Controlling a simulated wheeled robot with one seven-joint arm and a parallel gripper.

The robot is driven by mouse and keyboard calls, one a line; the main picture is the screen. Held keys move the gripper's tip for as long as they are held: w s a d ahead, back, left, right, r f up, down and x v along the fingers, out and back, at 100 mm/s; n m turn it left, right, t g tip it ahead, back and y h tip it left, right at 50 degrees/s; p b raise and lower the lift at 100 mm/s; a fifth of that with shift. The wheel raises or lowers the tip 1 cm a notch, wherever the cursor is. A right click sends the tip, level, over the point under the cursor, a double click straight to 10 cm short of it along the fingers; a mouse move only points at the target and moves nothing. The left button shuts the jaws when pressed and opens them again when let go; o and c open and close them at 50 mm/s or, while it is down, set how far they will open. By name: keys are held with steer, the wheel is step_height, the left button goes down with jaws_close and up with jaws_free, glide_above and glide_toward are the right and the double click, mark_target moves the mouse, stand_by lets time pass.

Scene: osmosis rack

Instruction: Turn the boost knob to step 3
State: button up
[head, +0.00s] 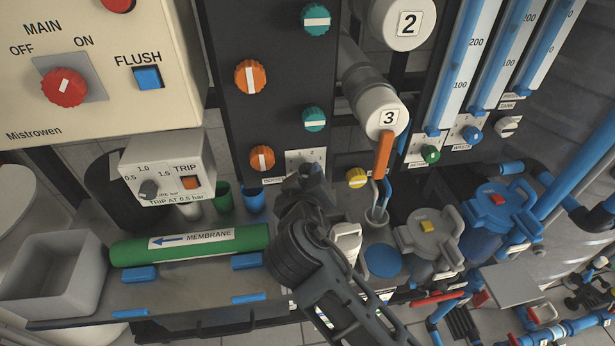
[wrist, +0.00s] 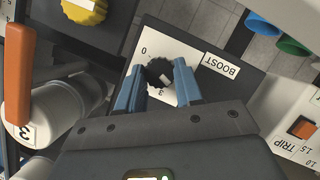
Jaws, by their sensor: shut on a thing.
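The boost knob (wrist: 158,72) is small and black. It sits on a white scale plate (wrist: 182,56) beside the BOOST label (wrist: 221,65) in the wrist view, which shows the panel turned over. A 0 shows at one side of the plate and a 3 close to the fingers. My gripper (wrist: 158,86) has its two blue fingers on either side of the knob, shut on it. The knob's pointer is too small to read surely. In the head view my gripper (head: 304,178) hides the knob, and part of the scale plate (head: 298,158) shows above it.
A yellow knob (head: 357,178) is right of my gripper, near the orange-handled valve (head: 383,152) marked 3. An orange knob (head: 262,158) is to the left. The trip box (head: 168,168) and green membrane tube (head: 190,244) lie farther left, with blue and green cups between.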

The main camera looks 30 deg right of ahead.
steer(key=shift+s+d+m+t+y+b, duration=0.1)
steer(key=shift+m+t+y+b, duration=0.15)
steer(key=shift+m+y+b, duration=0.95)
steer(key=shift+d+m+t+y+b, duration=0.1)
steer(key=shift+m+t+y+b, duration=0.2)
steer(key=shift+m+y, duration=1.05)
steer(key=shift+r+m+h, duration=0.1)
steer(key=shift+m+h, duration=0.25)
steer(key=shift+m, duration=0.2)
steer(key=o, duration=1)
steer(key=shift+o, duration=0.2)
steer(key=v, duration=0.7)
steer(key=shift+s+b, duration=0.4)
